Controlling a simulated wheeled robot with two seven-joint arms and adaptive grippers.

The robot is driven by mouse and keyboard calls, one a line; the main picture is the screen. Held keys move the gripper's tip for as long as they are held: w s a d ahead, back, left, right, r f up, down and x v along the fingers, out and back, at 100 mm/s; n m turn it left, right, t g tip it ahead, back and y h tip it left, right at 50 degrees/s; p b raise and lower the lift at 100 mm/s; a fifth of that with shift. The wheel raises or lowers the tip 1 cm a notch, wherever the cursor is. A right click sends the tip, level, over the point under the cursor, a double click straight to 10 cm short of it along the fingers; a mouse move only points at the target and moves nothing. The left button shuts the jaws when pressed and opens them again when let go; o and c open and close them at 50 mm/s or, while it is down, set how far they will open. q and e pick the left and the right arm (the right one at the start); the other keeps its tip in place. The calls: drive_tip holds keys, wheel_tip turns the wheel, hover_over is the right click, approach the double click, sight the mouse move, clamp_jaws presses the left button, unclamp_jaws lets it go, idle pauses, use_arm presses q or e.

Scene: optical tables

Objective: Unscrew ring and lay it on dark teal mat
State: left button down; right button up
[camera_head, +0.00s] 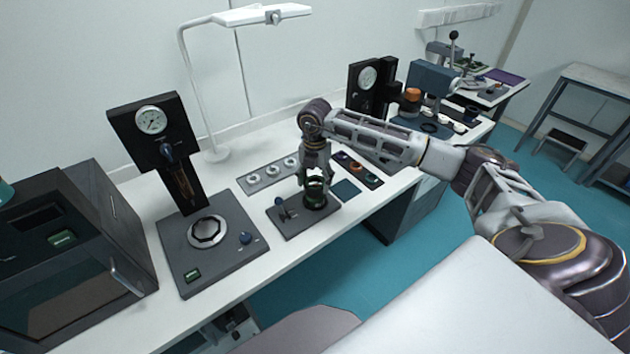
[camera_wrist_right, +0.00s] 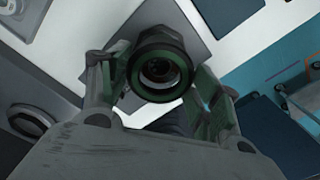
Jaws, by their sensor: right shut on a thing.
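My right gripper (camera_head: 315,184) reaches down over a small dark base plate (camera_head: 290,222) on the white bench and is shut on the ring. The ring (camera_wrist_right: 158,72) shows in the right wrist view as a dark, green-tinted round piece with an open bore, between the green-padded fingers. In the head view the fingers partly hide it, and it is at the plate's right-hand holder. I cannot tell whether it is still threaded. The dark teal mat (camera_head: 346,190) lies flat and bare just right of the plate. My left gripper is not in view.
A lever (camera_head: 282,208) stands on the base plate. A grey tray with several pale rings (camera_head: 268,175) lies behind it, and a dark strip with coloured parts (camera_head: 358,169) lies behind the mat. A gauge press (camera_head: 155,140) stands left. The bench's front edge is close.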

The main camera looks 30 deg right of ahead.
drive_tip(key=shift+r+p, duration=0.8)
drive_tip(key=shift+r, duration=0.6)
drive_tip(key=shift+f+b, duration=0.45)
drive_tip(key=shift+f, duration=0.15)
drive_tip(key=shift+a+f, duration=0.1)
drive_tip(key=shift+f, duration=0.05)
